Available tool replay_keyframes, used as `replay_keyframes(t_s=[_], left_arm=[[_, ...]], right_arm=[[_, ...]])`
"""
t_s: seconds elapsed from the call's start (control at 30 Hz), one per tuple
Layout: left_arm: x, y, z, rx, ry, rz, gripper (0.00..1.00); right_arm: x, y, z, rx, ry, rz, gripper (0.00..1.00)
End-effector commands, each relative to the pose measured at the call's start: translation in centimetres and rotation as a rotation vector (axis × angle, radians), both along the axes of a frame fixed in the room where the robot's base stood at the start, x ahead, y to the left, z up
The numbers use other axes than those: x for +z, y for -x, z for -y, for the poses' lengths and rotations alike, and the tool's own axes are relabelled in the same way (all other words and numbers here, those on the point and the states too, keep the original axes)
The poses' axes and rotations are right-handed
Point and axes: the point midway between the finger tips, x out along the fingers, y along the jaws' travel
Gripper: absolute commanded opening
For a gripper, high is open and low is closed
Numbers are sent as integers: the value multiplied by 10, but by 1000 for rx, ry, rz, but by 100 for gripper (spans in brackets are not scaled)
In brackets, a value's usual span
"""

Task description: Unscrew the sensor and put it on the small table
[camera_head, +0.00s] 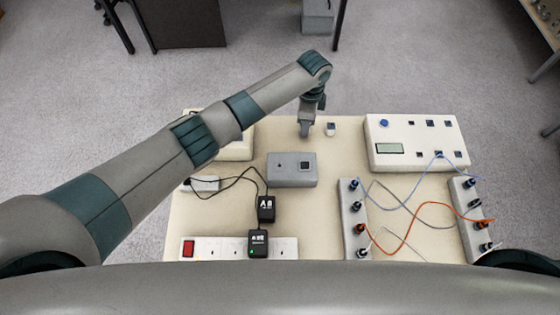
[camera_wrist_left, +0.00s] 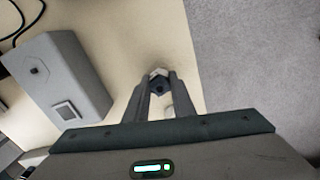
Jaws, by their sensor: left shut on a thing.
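My left gripper (camera_head: 306,130) reaches down over the far part of a cream table (camera_head: 230,222). In the left wrist view its two fingers (camera_wrist_left: 157,88) are closed around a small dark blue hexagonal piece with a pale side, which looks like the sensor (camera_wrist_left: 157,84). The fingers hide part of it, and I cannot tell whether it is still attached below. A small pale block with a dark face (camera_head: 330,129) stands just right of the gripper in the head view. My right gripper is out of view.
A grey box (camera_head: 292,170) sits nearer than the gripper, also in the left wrist view (camera_wrist_left: 60,82). A white instrument (camera_head: 415,142) stands at right. Terminal strips (camera_head: 352,222) with wires and a power strip (camera_head: 205,248) with adapters lie in front.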

Motion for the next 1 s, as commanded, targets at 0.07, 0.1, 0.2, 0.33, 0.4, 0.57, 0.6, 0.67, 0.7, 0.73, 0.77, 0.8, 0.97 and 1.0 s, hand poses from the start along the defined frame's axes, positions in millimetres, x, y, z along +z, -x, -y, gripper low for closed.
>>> replay_keyframes(t_s=[0.07,0.1,0.2,0.33,0.4,0.57,0.6,0.67,0.7,0.73,0.77,0.8,0.97,1.0], left_arm=[[-1,0,0,0,0,0,0],[-2,0,0,0,0,0,0],[-3,0,0,0,0,0,0],[-4,0,0,0,0,0,0],[-5,0,0,0,0,0,0],[-7,0,0,0,0,0,0],[-7,0,0,0,0,0,32],[-7,0,0,0,0,0,44],[-7,0,0,0,0,0,44],[-7,0,0,0,0,0,44],[-7,0,0,0,0,0,44],[-7,0,0,0,0,0,44],[-7,0,0,0,0,0,44],[-6,0,0,0,0,0,44]], right_arm=[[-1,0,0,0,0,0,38],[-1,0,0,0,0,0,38],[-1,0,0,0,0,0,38],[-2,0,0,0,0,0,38],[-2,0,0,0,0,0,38],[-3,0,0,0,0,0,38],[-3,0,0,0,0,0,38],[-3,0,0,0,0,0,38],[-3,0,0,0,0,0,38],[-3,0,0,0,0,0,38],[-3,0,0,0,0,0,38],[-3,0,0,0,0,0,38],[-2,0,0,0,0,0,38],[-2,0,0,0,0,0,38]])
